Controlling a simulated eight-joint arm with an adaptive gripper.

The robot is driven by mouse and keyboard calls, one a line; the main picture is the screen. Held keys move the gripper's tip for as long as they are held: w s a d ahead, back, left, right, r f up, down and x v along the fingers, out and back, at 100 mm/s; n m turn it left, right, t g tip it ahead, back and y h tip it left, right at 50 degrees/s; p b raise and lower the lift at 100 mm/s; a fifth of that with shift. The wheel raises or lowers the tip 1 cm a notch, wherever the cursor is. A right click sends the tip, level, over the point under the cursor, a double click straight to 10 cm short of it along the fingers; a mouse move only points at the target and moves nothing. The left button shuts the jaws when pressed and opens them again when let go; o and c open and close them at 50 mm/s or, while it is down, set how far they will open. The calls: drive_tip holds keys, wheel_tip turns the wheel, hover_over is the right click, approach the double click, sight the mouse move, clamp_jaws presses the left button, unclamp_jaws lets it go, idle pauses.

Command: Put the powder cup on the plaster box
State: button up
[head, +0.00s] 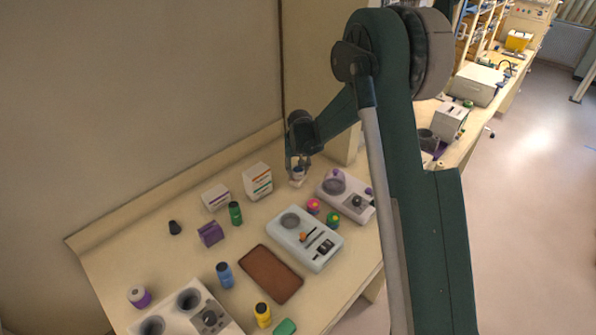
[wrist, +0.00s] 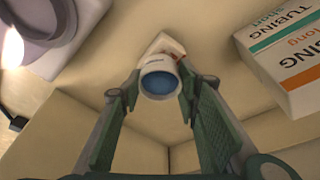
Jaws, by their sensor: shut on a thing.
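The powder cup, a small white cup with a blue inside (wrist: 160,84), is between the fingers of my gripper (wrist: 158,92) in the wrist view. My gripper (head: 298,168) is shut on it at the back of the table in the head view. A small pale box (wrist: 163,45), which looks like the plaster box, shows just beyond the cup in the wrist view and is partly hidden by it. In the head view the cup and this box are small and partly covered by my fingers. I cannot tell whether the cup touches the box.
A white tubing carton (head: 257,181) stands left of my gripper; it also shows in the wrist view (wrist: 290,55). A grey device with a round top (head: 345,193) stands to the right. A white device (head: 306,238), a brown tray (head: 270,274) and several bottles occupy the front.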

drive_tip(key=shift+f, duration=0.3)
drive_tip(key=shift+f, duration=0.15)
drive_tip(key=o, duration=0.9)
drive_tip(key=v, duration=1.2)
drive_tip(key=shift+b, duration=0.3)
idle(0.3)
